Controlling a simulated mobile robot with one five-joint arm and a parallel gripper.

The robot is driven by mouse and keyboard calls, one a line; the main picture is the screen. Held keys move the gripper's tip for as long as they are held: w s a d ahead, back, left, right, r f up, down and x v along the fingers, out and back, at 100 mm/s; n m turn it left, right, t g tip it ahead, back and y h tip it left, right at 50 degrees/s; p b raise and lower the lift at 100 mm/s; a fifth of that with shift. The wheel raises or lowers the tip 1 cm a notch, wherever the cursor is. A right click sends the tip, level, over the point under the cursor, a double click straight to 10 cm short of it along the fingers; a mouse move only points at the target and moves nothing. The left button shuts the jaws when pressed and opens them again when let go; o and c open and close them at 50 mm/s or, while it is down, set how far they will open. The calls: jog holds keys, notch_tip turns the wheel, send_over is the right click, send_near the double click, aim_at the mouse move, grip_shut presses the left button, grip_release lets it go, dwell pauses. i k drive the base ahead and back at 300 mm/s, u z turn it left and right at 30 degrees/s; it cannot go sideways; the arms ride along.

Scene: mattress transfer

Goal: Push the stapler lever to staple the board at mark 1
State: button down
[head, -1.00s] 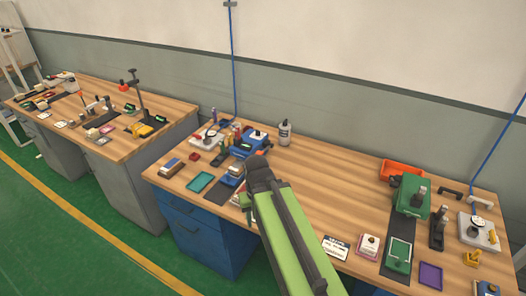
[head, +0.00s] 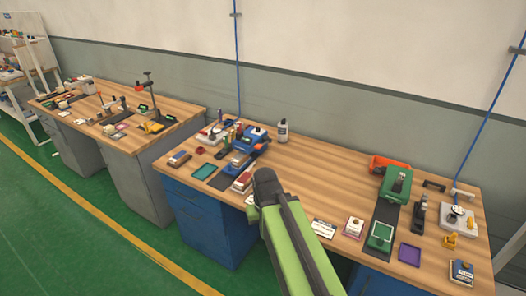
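My green arm reaches from the bottom edge over the right workbench (head: 318,175). Its dark end, with my gripper (head: 265,182), is over the middle of that bench; the fingers cannot be made out. A black upright device (head: 418,215) stands at the right of the bench and may be the stapler, but its lever is too small to tell. It is well to the right of my gripper and apart from it. The board and mark 1 cannot be identified at this size.
A green machine (head: 397,183) with a black strip, an orange bin (head: 388,164) and a purple tray (head: 409,254) are at the right. A blue machine (head: 250,140) and a grey bottle (head: 282,131) stand left of centre. Another bench (head: 120,142) is further left.

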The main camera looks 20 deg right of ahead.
aim_at(268, 140)
jog(key=u, duration=0.35)
jog(key=i, duration=0.45)
jog(key=u, duration=0.55)
jog(key=i, duration=2.15)
jog(key=z, duration=0.1)
